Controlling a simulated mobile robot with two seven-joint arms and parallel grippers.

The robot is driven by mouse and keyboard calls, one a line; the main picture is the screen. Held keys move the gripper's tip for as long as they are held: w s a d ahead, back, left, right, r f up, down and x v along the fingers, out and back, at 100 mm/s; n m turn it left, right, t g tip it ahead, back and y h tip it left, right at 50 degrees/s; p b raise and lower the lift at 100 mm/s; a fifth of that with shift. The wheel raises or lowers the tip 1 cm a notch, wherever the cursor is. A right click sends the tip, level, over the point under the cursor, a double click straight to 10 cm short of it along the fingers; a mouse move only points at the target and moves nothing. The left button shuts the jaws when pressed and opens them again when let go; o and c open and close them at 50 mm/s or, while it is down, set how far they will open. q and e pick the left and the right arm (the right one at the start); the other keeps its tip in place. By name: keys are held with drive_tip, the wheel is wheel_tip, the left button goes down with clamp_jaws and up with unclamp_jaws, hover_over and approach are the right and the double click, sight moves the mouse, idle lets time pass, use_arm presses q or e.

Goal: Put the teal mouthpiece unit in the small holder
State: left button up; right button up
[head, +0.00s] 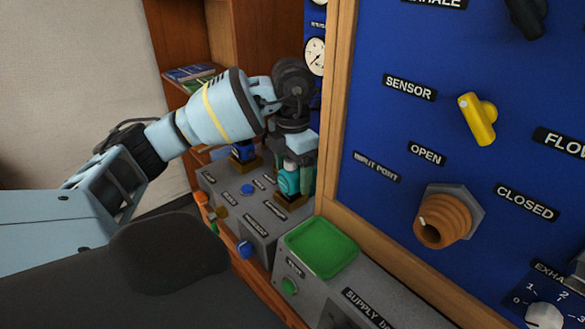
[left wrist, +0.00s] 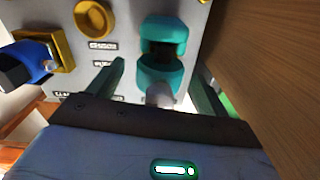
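The teal mouthpiece unit (head: 289,181) stands upright on the grey bench top, at a brown base (head: 291,202) beside the blue panel. How it sits in that base is partly hidden. My left gripper (head: 295,168) points down over it. In the left wrist view the teal unit (left wrist: 163,72) lies between my two spread fingers, with a visible gap at the left finger. A round ochre ring (left wrist: 95,20) shows on the bench face there; I cannot tell whether it is the small holder. My right gripper is not in view.
A blue unit (head: 242,151) stands in a yellow holder (left wrist: 68,48) nearby. A green tray (head: 320,247) lies on the supply box in front. The blue panel's wooden frame (head: 336,130) rises close to the right of my gripper. A bookshelf (head: 190,50) stands behind.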

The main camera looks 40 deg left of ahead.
use_arm(q)
drive_tip(key=shift+r, duration=0.1)
wheel_tip(320, 180, up, 3)
drive_tip(key=shift+r, duration=0.15)
wheel_tip(320, 180, up, 8)
drive_tip(key=p, duration=0.2)
drive_tip(key=shift+p, duration=0.3)
drive_tip(key=shift+r, duration=0.4)
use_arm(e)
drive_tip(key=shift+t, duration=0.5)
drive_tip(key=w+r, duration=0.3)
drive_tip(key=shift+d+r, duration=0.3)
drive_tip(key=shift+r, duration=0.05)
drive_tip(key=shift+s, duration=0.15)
